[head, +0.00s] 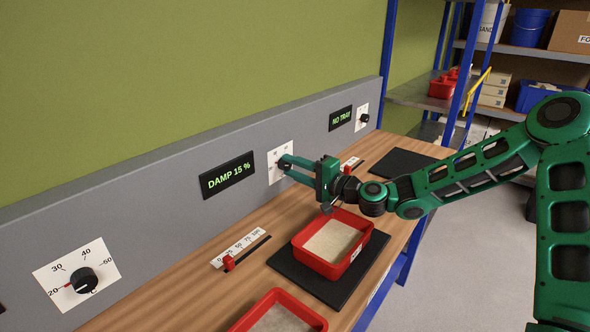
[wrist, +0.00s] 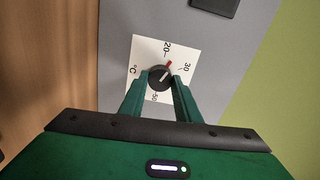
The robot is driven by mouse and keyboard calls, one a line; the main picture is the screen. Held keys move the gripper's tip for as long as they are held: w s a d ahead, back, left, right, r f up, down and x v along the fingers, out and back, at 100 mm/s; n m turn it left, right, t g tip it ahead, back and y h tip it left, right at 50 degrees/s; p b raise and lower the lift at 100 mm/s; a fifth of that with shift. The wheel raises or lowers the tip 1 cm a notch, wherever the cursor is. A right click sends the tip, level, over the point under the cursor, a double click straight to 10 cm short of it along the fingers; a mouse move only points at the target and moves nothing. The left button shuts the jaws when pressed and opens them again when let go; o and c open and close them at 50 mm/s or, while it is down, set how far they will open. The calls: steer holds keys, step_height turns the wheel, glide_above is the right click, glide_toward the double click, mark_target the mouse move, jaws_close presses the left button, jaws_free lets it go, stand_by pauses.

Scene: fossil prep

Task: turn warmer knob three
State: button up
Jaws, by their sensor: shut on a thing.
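The warmer knob that my gripper holds is a round black knob (wrist: 157,78) on a white dial plate (wrist: 144,57) marked 20, 30, 50 and °C. In the wrist view my gripper (wrist: 161,79) has one green finger on each side of it, shut on it. In the head view my gripper (head: 283,163) reaches the plate (head: 286,150) beside the DAMP 15 % display (head: 228,176) and hides most of the knob.
Another black knob (head: 84,280) is at the near left, and one (head: 365,118) at the far end by the NO TRAY display (head: 341,118). A red tray (head: 299,246) of pale material stands on a black mat (head: 287,264) below my gripper. A slider (head: 229,262) lies left of it.

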steer(key=shift+s+a+f, duration=0.15)
stand_by(0.3)
steer(key=o, duration=1)
steer(key=shift+o, duration=0.2)
steer(key=shift+d, duration=0.2)
steer(key=shift+s+d, duration=0.15)
steer(key=shift+d, duration=0.1)
steer(key=v, duration=0.9)
steer(key=shift+s+d, duration=0.3)
